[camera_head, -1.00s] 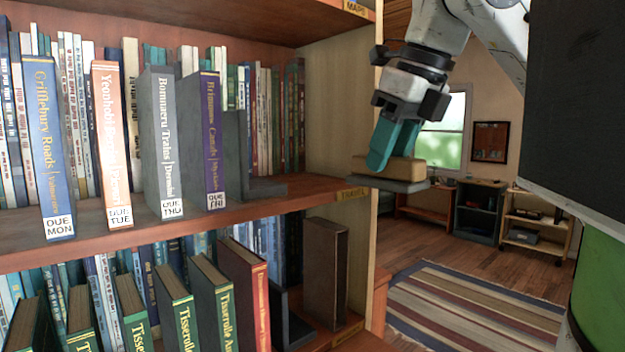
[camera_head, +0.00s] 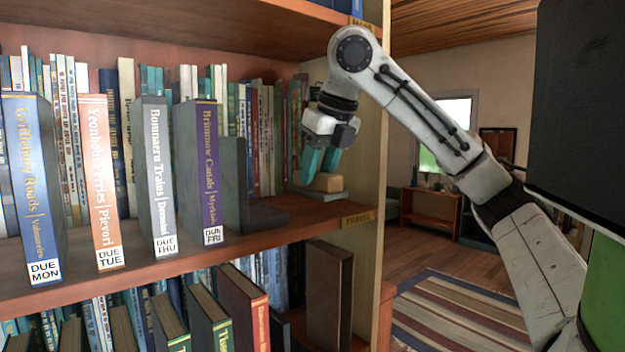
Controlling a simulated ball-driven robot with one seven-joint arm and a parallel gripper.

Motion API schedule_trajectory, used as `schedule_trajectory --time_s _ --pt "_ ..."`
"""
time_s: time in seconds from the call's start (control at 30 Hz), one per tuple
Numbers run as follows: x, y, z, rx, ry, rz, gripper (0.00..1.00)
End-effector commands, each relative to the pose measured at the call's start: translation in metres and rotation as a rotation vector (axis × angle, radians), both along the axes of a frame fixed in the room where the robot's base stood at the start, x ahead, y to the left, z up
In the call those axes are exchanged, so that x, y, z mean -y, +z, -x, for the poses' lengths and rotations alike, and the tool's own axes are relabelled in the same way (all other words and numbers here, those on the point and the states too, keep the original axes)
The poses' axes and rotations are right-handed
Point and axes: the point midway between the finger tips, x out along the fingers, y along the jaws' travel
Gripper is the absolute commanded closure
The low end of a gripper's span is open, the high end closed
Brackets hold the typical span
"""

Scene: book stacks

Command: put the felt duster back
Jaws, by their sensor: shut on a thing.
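The felt duster has a tan wooden block (camera_head: 327,182) on top and a grey felt pad (camera_head: 318,194) below. It is at the right end of the middle shelf (camera_head: 300,222), beside the shelf's right side wall. My gripper (camera_head: 322,172), with teal fingers, is shut on the tan block from above. The pad is at or just above the shelf board; I cannot tell whether it touches.
A grey bookend (camera_head: 236,185) stands left of the duster, its foot reaching toward it. Upright books with due labels, such as the purple one (camera_head: 209,170), fill the shelf's left. The upper shelf (camera_head: 250,22) is overhead. A brown book (camera_head: 329,290) stands below.

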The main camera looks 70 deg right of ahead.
Motion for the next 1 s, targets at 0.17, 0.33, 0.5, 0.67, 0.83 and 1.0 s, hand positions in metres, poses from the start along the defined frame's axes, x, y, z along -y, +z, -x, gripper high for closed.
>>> schedule_trajectory --time_s 0.17,0.33,0.5,0.67,0.83,1.0 --pt "0.007 0.002 -0.011 -0.001 -0.001 0.0 0.86" --pt "0.01 -0.021 -0.014 -0.002 -0.003 0.002 0.86" --pt "0.009 -0.035 -0.015 0.001 -0.001 0.001 0.86" --pt "0.009 -0.035 -0.015 0.001 -0.001 0.001 0.86" --pt "0.009 -0.038 -0.015 0.001 -0.001 0.001 0.86" --pt "0.009 -0.037 -0.014 0.0 -0.002 0.002 0.49"
